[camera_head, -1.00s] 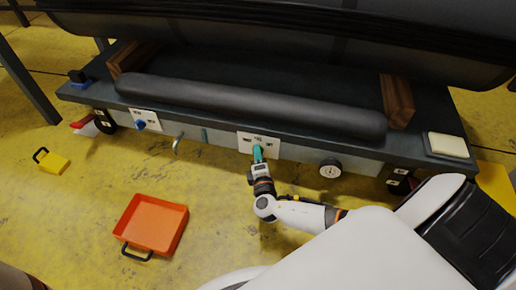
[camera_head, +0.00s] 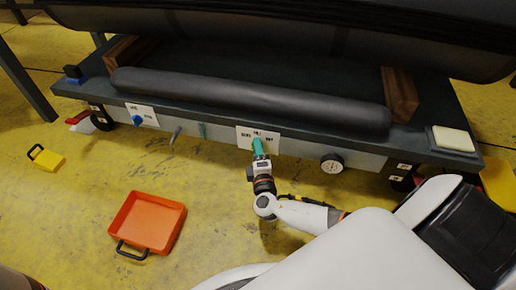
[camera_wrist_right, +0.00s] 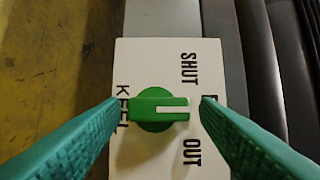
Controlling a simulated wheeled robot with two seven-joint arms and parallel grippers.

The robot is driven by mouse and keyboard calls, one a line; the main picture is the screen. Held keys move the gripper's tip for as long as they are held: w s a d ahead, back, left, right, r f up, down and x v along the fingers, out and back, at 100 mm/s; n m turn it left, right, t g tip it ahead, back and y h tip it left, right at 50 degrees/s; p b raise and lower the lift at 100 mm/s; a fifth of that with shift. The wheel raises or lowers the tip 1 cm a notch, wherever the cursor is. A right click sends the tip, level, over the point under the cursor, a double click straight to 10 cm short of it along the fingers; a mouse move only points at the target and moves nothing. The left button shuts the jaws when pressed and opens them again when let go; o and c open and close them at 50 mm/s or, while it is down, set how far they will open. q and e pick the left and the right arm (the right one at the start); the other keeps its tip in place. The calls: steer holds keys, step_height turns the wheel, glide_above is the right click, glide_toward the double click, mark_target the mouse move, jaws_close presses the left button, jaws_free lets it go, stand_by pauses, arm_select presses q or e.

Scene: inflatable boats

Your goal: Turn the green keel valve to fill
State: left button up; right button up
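The green keel valve (camera_wrist_right: 157,110) is a round knob with a raised bar and a white pointer line. It sits on a white label plate (camera_wrist_right: 150,62) reading KEEL, SHUT and OUT. The pointer faces right, toward a middle label starting with F, mostly hidden by a finger. My right gripper (camera_wrist_right: 160,102) is open, its teal fingers at the two ends of the bar with a small gap at each. In the head view my right gripper (camera_head: 259,146) is at the front-edge plate (camera_head: 245,133) and hides the knob. My left gripper is not in view.
A blue knob (camera_head: 137,120) and a round gauge (camera_head: 331,163) are on the same bench front (camera_head: 215,134). A black tube (camera_head: 245,101) lies on the bench. An orange tray (camera_head: 150,222) and a yellow box (camera_head: 46,160) are on the floor.

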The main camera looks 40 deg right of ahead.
steer(key=p+v, duration=0.5)
steer(key=v, duration=0.7)
stand_by(0.5)
